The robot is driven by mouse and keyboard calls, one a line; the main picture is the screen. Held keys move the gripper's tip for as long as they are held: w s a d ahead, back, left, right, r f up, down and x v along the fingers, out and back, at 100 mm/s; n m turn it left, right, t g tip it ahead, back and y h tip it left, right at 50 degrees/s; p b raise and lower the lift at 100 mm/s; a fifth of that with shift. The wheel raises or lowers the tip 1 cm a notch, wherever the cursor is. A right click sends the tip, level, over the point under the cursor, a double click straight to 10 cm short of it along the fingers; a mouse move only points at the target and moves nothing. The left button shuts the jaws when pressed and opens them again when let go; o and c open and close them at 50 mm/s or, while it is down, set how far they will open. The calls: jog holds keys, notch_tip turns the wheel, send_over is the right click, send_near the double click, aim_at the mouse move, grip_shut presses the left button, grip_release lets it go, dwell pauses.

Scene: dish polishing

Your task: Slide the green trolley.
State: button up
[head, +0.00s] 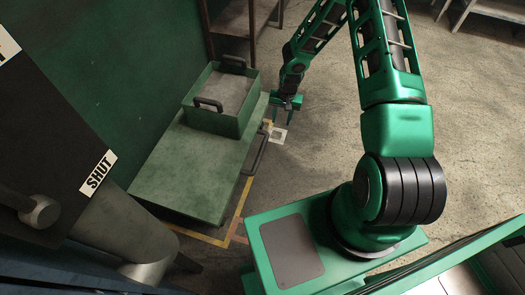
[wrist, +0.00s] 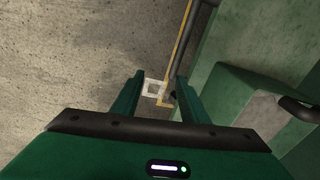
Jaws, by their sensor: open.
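The green trolley (head: 165,165) stands in the left half of the head view, and part of it shows on the right in the wrist view (wrist: 235,45). A dark handle bar (head: 256,152) runs along its right side; it also shows in the wrist view (wrist: 183,42). My gripper (head: 276,116) is by the trolley's far right corner, low and close to the handle's far end. In the wrist view my gripper (wrist: 155,90) is open, and the bar's end appears between the fingers, near the right one. I cannot tell whether they touch.
A green box (head: 222,112) with two black handles and grey contents sits on the trolley. Yellow tape (head: 241,205) and a white square marker (head: 280,135) are on the floor. A green wall is on the left, a shut panel (head: 50,150) at near left.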

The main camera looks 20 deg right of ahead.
jog(key=m+y, duration=0.1)
send_near(261, 151)
jog(key=f, duration=0.6)
jog(key=a+f, duration=0.1)
jog(key=f, duration=0.2)
jog(key=shift+w, duration=0.3)
jog(key=shift+c, duration=0.6)
